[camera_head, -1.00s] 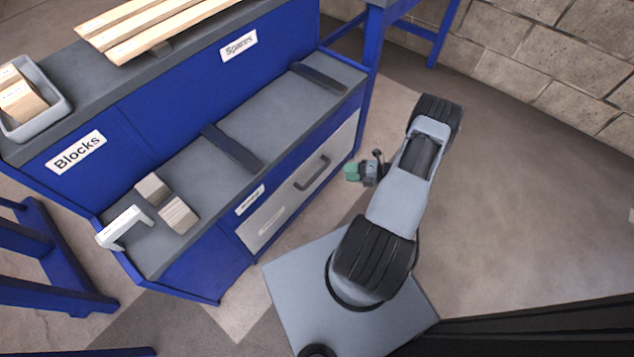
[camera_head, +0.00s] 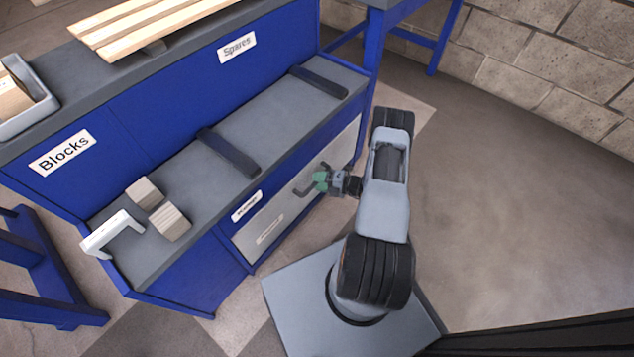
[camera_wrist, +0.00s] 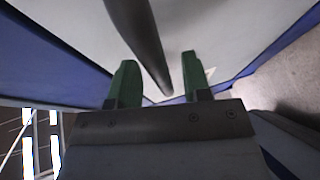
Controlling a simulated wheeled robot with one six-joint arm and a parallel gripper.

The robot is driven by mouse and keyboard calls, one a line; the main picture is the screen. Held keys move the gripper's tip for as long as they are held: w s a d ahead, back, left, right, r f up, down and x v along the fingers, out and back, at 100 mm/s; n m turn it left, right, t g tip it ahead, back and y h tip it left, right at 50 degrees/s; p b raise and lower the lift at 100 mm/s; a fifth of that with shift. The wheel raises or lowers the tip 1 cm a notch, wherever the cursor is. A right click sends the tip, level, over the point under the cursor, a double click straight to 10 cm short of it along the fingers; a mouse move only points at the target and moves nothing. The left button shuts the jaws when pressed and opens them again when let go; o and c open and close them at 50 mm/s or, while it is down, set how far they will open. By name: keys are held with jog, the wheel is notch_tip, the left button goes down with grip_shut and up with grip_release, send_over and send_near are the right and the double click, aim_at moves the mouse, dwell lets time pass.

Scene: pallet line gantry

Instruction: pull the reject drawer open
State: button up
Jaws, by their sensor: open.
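The reject drawer (camera_head: 262,240) has a pale grey front in the blue bench and looks shut. Its dark bar handle (camera_head: 300,192) is partly hidden behind my gripper (camera_head: 320,181) in the head view. In the wrist view the handle (camera_wrist: 139,40) runs from the top edge down between the two green fingers of my gripper (camera_wrist: 157,80). The fingers are apart, with a gap to the handle on the right side. I cannot tell whether the left finger touches it.
Wooden blocks (camera_head: 168,222) and a white bracket (camera_head: 112,230) lie on the bench's lower grey shelf, left of the drawer. Dark bars (camera_head: 228,152) cross that shelf. The floor (camera_head: 500,220) to the right is clear, up to a block wall (camera_head: 520,60).

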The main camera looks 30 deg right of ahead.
jog(key=shift+w+a+f, duration=0.1)
jog(key=shift+w+a, duration=0.3)
jog(key=shift+a, duration=0.05)
grip_shut()
dwell(0.3)
